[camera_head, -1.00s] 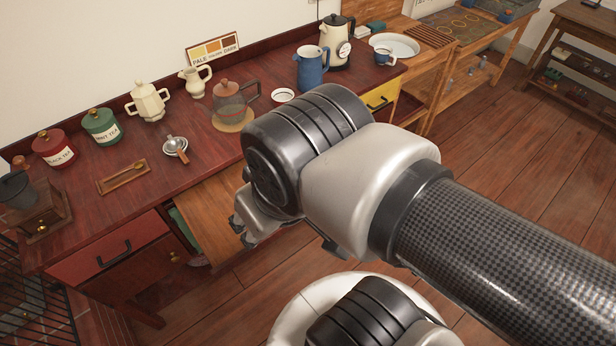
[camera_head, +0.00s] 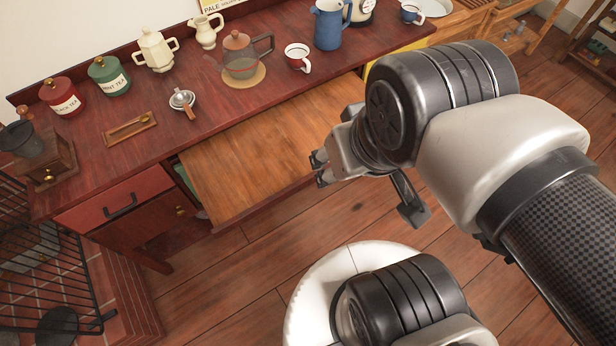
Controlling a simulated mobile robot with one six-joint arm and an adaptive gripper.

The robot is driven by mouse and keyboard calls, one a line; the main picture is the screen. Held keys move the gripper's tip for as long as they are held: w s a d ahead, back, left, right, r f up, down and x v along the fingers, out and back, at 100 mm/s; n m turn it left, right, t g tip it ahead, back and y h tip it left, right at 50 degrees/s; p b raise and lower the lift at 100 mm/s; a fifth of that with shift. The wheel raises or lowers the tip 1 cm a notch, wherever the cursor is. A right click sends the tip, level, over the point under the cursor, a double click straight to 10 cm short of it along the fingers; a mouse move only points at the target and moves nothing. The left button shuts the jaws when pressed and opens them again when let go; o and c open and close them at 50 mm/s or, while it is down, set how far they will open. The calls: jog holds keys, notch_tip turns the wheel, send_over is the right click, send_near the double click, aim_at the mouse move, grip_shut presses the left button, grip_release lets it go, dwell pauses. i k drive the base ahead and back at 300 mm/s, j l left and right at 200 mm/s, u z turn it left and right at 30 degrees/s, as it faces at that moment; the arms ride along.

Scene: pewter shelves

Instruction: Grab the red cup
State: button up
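The red cup (camera_head: 304,66) has a white inside and a small handle. It stands upright on the dark red counter (camera_head: 230,100), near its front edge and right of a glass teapot. My gripper (camera_head: 319,168) is in front of the counter, below the cup in the picture and apart from it, near the right end of a pulled-out wooden board. My wrist and forearm hide much of it, so its opening is unclear. I see nothing held in it.
The wooden board (camera_head: 245,160) juts out from under the counter. The glass teapot (camera_head: 240,60) stands left of the cup on a round mat, and a blue pitcher (camera_head: 328,25) stands behind right. A strainer (camera_head: 182,99) and a small tray (camera_head: 130,129) lie further left.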

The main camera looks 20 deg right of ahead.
aim_at(298, 55)
jog(key=i+l+u, duration=0.25)
jog(key=l+u, duration=0.25)
jog(key=l, duration=0.2)
jog(key=i+l+u, duration=0.25)
jog(key=l, duration=0.15)
jog(key=l+u, duration=0.3)
jog(key=k+l, duration=0.05)
jog(key=l, duration=0.05)
